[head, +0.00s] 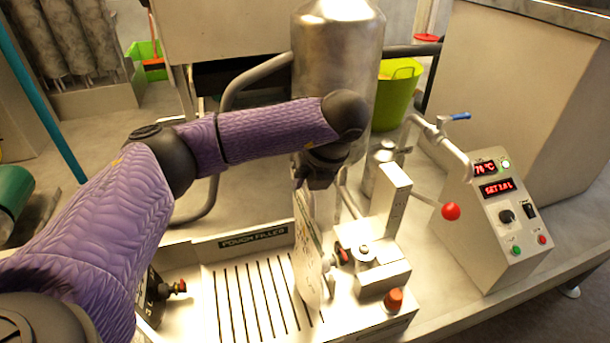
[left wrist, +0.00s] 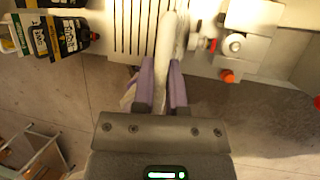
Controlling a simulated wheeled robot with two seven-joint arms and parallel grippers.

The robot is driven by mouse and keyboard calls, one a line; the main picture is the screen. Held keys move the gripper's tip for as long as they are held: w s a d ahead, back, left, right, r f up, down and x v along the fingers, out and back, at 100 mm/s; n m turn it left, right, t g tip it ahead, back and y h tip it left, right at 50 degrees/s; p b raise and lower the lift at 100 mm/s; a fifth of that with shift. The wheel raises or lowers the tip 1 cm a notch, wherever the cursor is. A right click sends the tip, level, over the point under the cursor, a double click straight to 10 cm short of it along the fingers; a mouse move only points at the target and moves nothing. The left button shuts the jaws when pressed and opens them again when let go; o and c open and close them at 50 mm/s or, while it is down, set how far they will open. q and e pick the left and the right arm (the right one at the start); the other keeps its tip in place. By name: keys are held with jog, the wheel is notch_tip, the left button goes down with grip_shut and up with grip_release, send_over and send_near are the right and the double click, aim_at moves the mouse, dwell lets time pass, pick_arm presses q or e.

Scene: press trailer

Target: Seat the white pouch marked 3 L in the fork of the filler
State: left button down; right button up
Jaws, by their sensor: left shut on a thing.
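My left gripper (head: 314,180) is shut on the white pouch (head: 306,262), which hangs upright below it over the slotted tray. The pouch is seen nearly edge-on, so its marking cannot be read. In the left wrist view the purple fingers of the left gripper (left wrist: 162,88) pinch the pouch (left wrist: 168,42) from both sides. Its spout, with a dark and red cap (head: 342,256), points right, close to the block of the filler (head: 384,270). I cannot tell whether the spout sits in the fork. My right gripper is out of view.
A black pouch (head: 150,298) with a red-capped spout stands left of the slotted tray (head: 225,300); dark pouches also show in the left wrist view (left wrist: 67,36). An orange knob (head: 393,299) is at the filler's front. A red-knobbed lever (head: 451,211) and control box (head: 505,225) stand right.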

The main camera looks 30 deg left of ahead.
aim_at(305, 199)
pick_arm(q)
jog(key=shift+f+b, duration=1.4)
jog(key=shift+f, duration=0.85)
jog(key=shift+f+b, duration=0.2)
jog(key=shift+b, duration=0.2)
jog(key=shift+f+b, duration=0.4)
jog(key=shift+f, duration=0.05)
jog(key=c, duration=0.6)
grip_release()
